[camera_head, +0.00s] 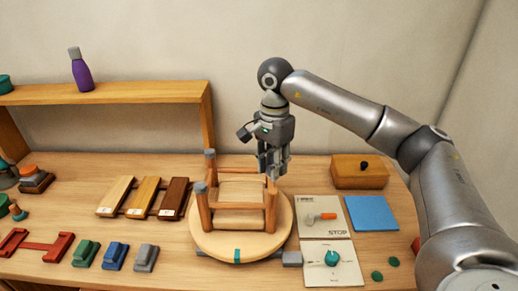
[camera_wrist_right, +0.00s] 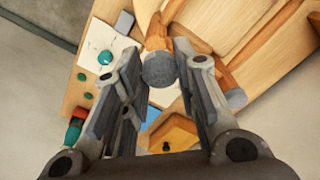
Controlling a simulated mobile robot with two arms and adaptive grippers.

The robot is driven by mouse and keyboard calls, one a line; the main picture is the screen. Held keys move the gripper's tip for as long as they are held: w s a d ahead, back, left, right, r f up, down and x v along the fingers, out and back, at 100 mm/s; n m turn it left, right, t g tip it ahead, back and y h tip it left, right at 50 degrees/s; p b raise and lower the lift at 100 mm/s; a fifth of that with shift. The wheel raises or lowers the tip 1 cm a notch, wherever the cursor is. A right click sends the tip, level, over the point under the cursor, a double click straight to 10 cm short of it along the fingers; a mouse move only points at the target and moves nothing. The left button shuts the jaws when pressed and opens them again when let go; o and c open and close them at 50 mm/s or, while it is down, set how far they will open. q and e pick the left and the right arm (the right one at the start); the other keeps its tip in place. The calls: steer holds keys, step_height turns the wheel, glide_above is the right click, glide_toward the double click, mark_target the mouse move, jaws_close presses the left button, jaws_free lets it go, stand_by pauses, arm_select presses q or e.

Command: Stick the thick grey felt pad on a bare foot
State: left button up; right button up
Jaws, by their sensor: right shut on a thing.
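A wooden stool (camera_head: 238,218) lies upside down on a round wooden turntable (camera_head: 208,240), legs up. Grey caps show on its front-left foot (camera_head: 201,187) and back-left foot (camera_head: 210,153). My right gripper (camera_head: 272,172) points down at the front-right leg (camera_head: 271,208). In the right wrist view, a round grey felt pad (camera_wrist_right: 160,71) sits between the fingertips, at the end of that leg (camera_wrist_right: 158,34). I cannot tell whether it is pressed fully flat. Another grey-ended foot (camera_wrist_right: 237,98) is beside the right finger. My left gripper is out of view.
Colour samples (camera_head: 145,196) and coloured blocks (camera_head: 115,256) lie left. A shelf (camera_head: 110,94) stands behind.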

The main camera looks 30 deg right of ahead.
mark_target(273, 191)
steer(key=shift+w, duration=0.25)
steer(key=shift+s+f+b, duration=0.25)
steer(key=shift+s+b, duration=0.2)
steer(key=shift+s, duration=0.4)
steer(key=shift+s+f, duration=0.1)
steer(key=shift+f, duration=0.2)
steer(key=f+b, duration=0.1)
steer(key=w+f+b, duration=0.1)
steer(key=shift+f, duration=0.4)
steer(key=shift+s+f+b, duration=0.2)
steer(key=shift+f+b, duration=0.25)
steer(key=shift+f, duration=0.05)
steer(key=shift+f, duration=0.35)
steer(key=o, duration=1.1)
steer(key=shift+c, duration=0.2)
steer(key=shift+r, duration=0.1)
